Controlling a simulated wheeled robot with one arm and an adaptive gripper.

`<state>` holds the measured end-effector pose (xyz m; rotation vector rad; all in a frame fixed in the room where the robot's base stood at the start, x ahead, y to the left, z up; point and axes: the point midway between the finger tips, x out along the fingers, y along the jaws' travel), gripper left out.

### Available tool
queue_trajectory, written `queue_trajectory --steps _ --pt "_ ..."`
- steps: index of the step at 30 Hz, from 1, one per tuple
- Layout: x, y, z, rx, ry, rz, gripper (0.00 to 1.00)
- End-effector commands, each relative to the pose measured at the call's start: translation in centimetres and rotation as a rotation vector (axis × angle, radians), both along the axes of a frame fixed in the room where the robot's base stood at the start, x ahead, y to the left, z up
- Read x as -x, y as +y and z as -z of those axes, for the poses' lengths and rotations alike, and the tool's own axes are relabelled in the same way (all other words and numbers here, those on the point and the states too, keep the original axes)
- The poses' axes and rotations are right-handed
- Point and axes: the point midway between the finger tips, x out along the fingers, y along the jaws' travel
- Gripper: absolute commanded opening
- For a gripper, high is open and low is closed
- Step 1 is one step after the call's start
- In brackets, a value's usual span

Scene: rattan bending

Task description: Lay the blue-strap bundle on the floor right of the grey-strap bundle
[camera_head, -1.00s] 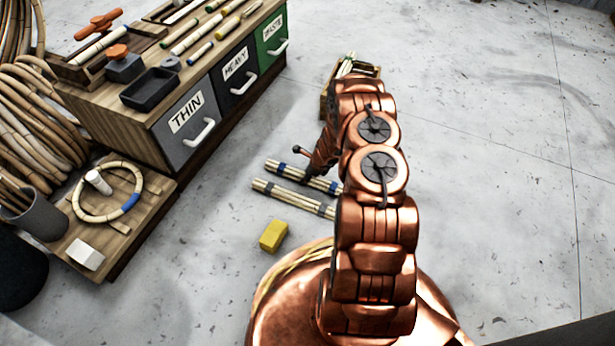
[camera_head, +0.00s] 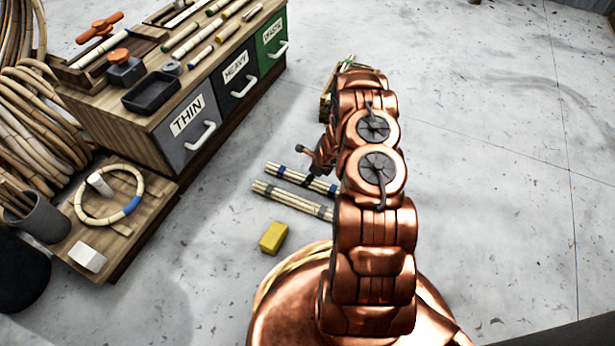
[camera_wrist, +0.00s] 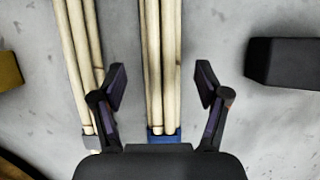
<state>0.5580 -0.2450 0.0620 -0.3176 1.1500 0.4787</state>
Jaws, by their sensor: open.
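The blue-strap bundle (camera_head: 294,176) of pale rods lies on the floor, alongside and apart from the grey-strap bundle (camera_head: 290,200). In the wrist view the blue-strap bundle (camera_wrist: 160,55) is to the right of the grey-strap bundle (camera_wrist: 80,55). My gripper (camera_wrist: 162,84) is open, with one finger on each side of the blue-strap bundle and not gripping it. In the head view my gripper (camera_head: 317,172) is just above that bundle, partly hidden by my arm. The right ends of both bundles are hidden behind my arm there.
A yellow block (camera_head: 273,237) lies on the floor near the grey-strap bundle. A dark block (camera_wrist: 284,62) is right of the bundles in the wrist view. A drawer cabinet (camera_head: 135,130) and a low wooden platform (camera_head: 120,255) stand at the left. Floor on the right is clear.

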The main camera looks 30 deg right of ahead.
Motion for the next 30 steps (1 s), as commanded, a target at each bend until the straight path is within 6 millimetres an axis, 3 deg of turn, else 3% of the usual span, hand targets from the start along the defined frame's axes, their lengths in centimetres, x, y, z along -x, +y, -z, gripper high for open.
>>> queue_trajectory --steps 3,9,20,23,30 --pt "0.5 -0.6 -3.0 0.002 -0.005 0.002 0.74" --pt "1.9 -1.2 -6.1 0.0 -0.002 0.002 0.74" --pt "2.4 -1.5 -9.0 0.003 -0.011 -0.021 0.74" --pt "1.5 -0.2 -10.8 0.002 -0.036 -0.089 0.74" --pt "-1.0 6.2 -18.8 0.01 -0.132 -0.405 0.74"
